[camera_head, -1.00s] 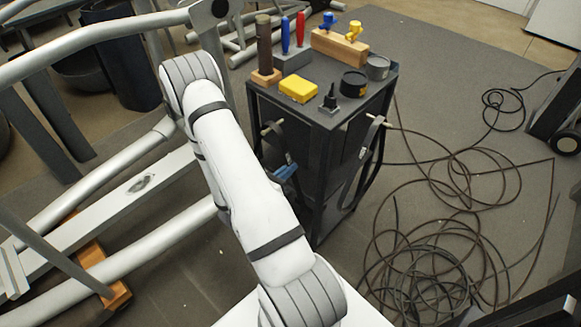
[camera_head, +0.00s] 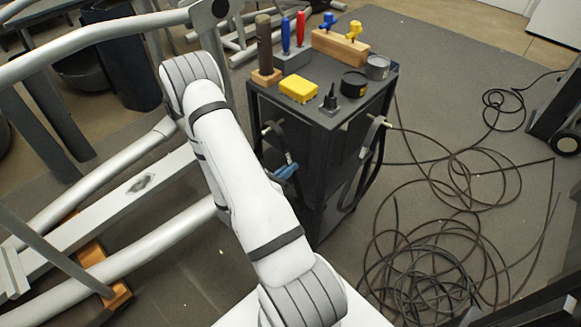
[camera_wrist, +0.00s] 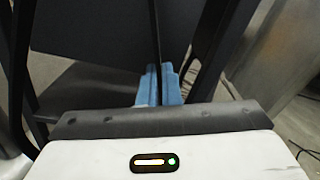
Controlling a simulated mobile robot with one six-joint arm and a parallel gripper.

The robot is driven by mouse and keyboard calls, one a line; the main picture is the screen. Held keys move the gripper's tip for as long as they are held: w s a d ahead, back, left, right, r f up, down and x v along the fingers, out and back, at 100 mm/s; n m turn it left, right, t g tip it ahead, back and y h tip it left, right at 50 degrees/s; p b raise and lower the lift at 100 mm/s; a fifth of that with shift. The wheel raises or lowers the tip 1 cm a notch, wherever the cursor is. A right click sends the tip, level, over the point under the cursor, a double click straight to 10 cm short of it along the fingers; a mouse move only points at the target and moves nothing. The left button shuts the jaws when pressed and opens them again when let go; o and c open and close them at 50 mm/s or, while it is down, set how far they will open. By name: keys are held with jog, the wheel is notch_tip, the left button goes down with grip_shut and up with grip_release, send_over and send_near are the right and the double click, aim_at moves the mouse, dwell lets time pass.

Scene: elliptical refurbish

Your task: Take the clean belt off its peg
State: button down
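A dark belt (camera_head: 276,143) hangs from a pale peg (camera_head: 266,129) on the near left face of the black cart. My gripper's blue fingertips (camera_head: 286,171) are at this belt, below the peg. In the wrist view the blue fingertips (camera_wrist: 158,88) are close together, with the thin dark belt (camera_wrist: 157,38) edge-on between them; my gripper looks shut on it. The belt's top still appears to be at the peg. A second belt (camera_head: 368,140) hangs from another peg (camera_head: 385,123) on the cart's right face. I cannot tell from their looks which belt is clean.
The black cart (camera_head: 330,118) carries a yellow box (camera_head: 299,88), black tins, a dark cylinder and blue and red handled tools. A silver tubular frame (camera_head: 120,205) stands left of my arm. Loose cables (camera_head: 440,190) lie on the floor at the right.

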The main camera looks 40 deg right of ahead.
jog(key=shift+r, duration=0.1)
jog(key=shift+r+p, duration=1)
jog(key=shift+r, duration=0.2)
jog(key=s+a, duration=0.1)
jog(key=a, duration=1.4)
dwell(0.5)
